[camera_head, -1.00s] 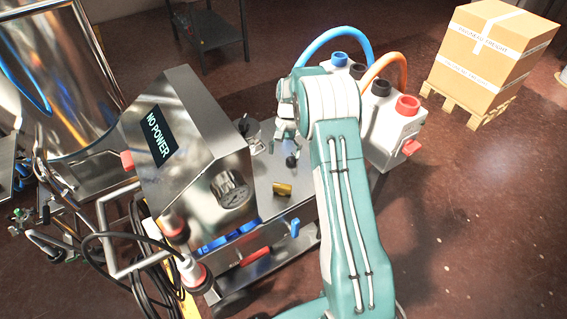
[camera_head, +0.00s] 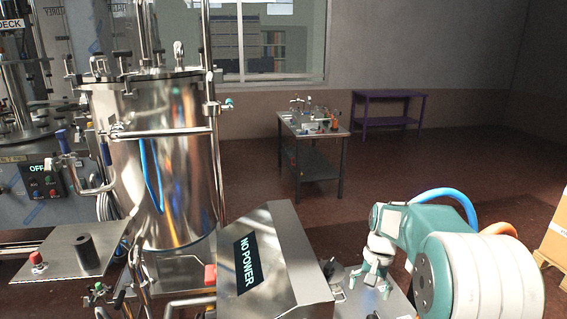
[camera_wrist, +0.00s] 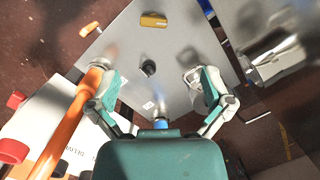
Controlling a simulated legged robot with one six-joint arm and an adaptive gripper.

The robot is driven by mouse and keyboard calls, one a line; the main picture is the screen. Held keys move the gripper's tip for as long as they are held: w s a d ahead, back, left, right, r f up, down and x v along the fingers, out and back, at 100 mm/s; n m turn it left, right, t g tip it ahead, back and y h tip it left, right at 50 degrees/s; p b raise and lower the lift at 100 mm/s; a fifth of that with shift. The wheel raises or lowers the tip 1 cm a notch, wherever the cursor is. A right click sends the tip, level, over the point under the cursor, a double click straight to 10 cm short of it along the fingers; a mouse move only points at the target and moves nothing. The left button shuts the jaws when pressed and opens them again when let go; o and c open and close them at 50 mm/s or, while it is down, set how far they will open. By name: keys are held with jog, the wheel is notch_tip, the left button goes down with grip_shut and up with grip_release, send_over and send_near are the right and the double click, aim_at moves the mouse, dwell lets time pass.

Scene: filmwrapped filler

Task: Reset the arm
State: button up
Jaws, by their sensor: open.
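My arm (camera_head: 440,255) is teal and white and stands at the lower right of the head view, bent over a metal work surface. My gripper (camera_head: 372,280) points down beside the NO POWER box, partly cut off from clear view. In the wrist view my gripper (camera_wrist: 150,80) has its two fingers spread wide, with nothing held between them. Below it lies the metal plate (camera_wrist: 175,50) with a small black knob (camera_wrist: 148,68) and a yellow-brown piece (camera_wrist: 154,20).
The metal NO POWER box (camera_head: 270,255) stands left of my gripper. An orange hose (camera_wrist: 75,125) passes close to the left finger. A large steel tank (camera_head: 160,150) stands at left. A grey table (camera_head: 312,135) and purple table (camera_head: 388,108) stand behind, with open floor around.

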jog(key=s+a+r+n+t+h, duration=0.15)
jog(key=s+a+r+t, duration=0.25)
jog(key=s+r, duration=0.9)
jog(key=s+a+n+t, duration=0.1)
jog(key=s+n+t, duration=0.2)
jog(key=s, duration=1.1)
jog(key=shift+a+f, duration=0.25)
jog(key=shift+a, duration=0.15)
